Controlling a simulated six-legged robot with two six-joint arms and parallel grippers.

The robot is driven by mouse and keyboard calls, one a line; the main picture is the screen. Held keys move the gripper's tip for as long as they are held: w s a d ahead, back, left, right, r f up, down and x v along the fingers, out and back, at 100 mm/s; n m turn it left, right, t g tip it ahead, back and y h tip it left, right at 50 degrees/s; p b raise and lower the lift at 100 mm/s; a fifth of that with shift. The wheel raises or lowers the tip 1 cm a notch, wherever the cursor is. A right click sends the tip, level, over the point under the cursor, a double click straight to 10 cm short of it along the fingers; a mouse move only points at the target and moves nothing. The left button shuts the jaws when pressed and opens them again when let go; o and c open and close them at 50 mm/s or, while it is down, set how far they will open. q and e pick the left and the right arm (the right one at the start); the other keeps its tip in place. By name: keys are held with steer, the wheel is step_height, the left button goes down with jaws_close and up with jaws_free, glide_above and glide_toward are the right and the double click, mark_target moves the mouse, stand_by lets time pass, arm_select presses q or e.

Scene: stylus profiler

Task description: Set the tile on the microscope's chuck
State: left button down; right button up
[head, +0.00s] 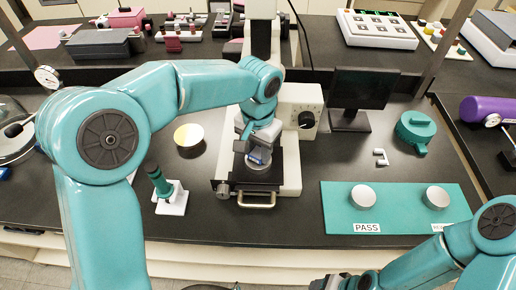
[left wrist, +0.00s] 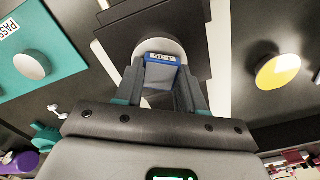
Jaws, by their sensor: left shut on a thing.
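My left gripper (head: 257,148) is over the microscope's stage and points down. It is shut on the tile (left wrist: 161,57), a small piece with a blue labelled edge, held between both fingers in the left wrist view. In the head view a bit of the tile's blue edge (head: 259,161) shows under the fingers. The chuck (left wrist: 158,45) is a pale round disc directly beneath the tile, partly hidden by it. I cannot tell whether the tile touches the chuck. The microscope (head: 291,155) is white with a dark stage. My right gripper (head: 335,283) is only partly seen at the bottom edge.
A teal mat (head: 395,222) with PASS and another label bears two pale discs at right. A yellowish disc (head: 189,138) and a green-handled tool on a white stand (head: 171,197) are at left. A dark monitor (head: 356,92) stands right of the microscope.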

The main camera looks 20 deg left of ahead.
mark_target(259, 152)
arm_select(q)
steer(key=shift+f, duration=0.15)
steer(key=shift+f+b, duration=0.3)
steer(key=shift+f, duration=0.05)
steer(key=shift+s+d+f, duration=0.1)
steer(key=shift+s+f, duration=0.2)
steer(key=shift+s, duration=0.05)
steer(key=c, duration=0.7)
jaws_free()
steer(key=shift+f, duration=0.1)
steer(key=shift+o, duration=0.2)
step_height(259, 152, up, 13)
steer(key=w, duration=0.1)
steer(key=shift+p, duration=0.4)
steer(key=shift+s+r, duration=0.2)
steer(key=shift+r, duration=0.1)
